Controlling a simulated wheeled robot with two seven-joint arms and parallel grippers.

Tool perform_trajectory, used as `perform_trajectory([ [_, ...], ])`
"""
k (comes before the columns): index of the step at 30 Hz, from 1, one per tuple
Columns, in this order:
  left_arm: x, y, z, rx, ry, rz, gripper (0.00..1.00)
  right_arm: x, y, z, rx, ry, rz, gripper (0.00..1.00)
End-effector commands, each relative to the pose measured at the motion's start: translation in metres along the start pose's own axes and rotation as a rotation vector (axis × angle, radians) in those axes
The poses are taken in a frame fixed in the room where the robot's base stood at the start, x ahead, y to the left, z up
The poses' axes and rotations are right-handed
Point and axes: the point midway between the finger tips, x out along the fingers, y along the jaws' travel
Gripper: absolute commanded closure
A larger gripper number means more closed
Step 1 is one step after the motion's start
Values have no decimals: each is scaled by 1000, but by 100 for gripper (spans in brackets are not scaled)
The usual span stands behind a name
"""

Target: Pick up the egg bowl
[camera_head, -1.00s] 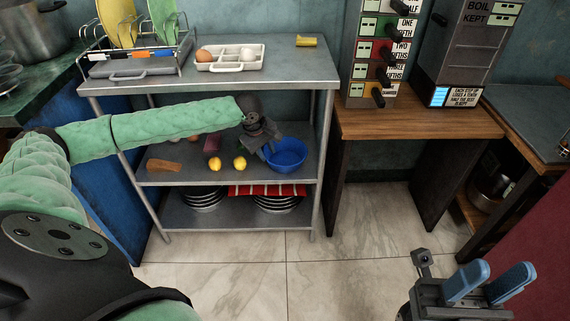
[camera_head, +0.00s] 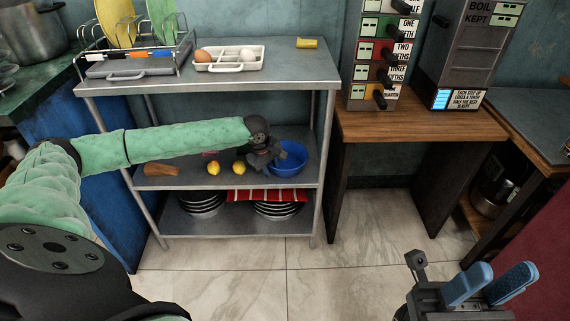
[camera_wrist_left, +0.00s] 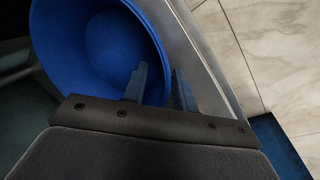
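A blue bowl (camera_head: 291,165), taken as the egg bowl, stands upright on the middle shelf of the metal rack, near its right end. My left gripper (camera_head: 278,160) is at the bowl's left side and hides part of it. In the left wrist view, the bowl (camera_wrist_left: 95,45) fills the upper left. The left fingers (camera_wrist_left: 160,82) are apart, one over the bowl's inside and one outside its rim, with the rim between them. A gap shows between the inner finger and the wall. My right gripper (camera_head: 489,283) is open and empty at the lower right.
The shelf's front edge (camera_head: 225,187) runs close to the bowl. Lemons (camera_head: 239,168) and a brown item (camera_head: 161,170) lie left of it. A white tray with eggs (camera_head: 229,67) is on the top shelf above. Plates and a red striped cloth (camera_head: 262,195) are below.

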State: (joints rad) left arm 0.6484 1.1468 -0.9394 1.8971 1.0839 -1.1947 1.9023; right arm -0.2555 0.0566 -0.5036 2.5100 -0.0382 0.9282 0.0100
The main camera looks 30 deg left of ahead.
Motion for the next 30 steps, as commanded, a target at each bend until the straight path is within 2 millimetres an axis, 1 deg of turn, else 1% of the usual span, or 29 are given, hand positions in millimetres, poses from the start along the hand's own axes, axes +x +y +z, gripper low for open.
perform_trajectory([
  [1, 0, 0, 0, 0, 0, 0, 78, 0, 0, 0, 0, 0, 0, 64],
  [4, 0, 0, 0, 0, 0, 0, 98, 0, 0, 0, 0, 0, 0, 64],
  [5, 0, 0, 0, 0, 0, 0, 100, 0, 0, 0, 0, 0, 0, 64],
  [14, 0, 0, 0, 0, 0, 0, 100, 0, 0, 0, 0, 0, 0, 64],
  [17, -3, 1, 0, 0, 0, 0, 100, 2, 0, 0, 0, 0, -1, 64],
  [20, -12, 4, 0, 0, 0, 1, 100, 6, 0, 0, -3, 0, -2, 64],
  [23, -29, 9, 0, 0, 0, 2, 100, 12, 0, 0, -12, -1, -5, 64],
  [25, -43, 13, 0, 0, 0, 2, 100, 17, 1, -1, -23, -3, -9, 64],
  [26, -48, 12, 2, 1, 0, 2, 100, 17, 1, -2, -30, -6, -12, 64],
  [27, -53, 5, 10, 4, -1, -1, 100, 17, 2, -3, -39, -8, -14, 64],
  [30, -69, -6, 26, 4, -1, -1, 100, 20, 5, -5, -61, -13, -21, 64],
])
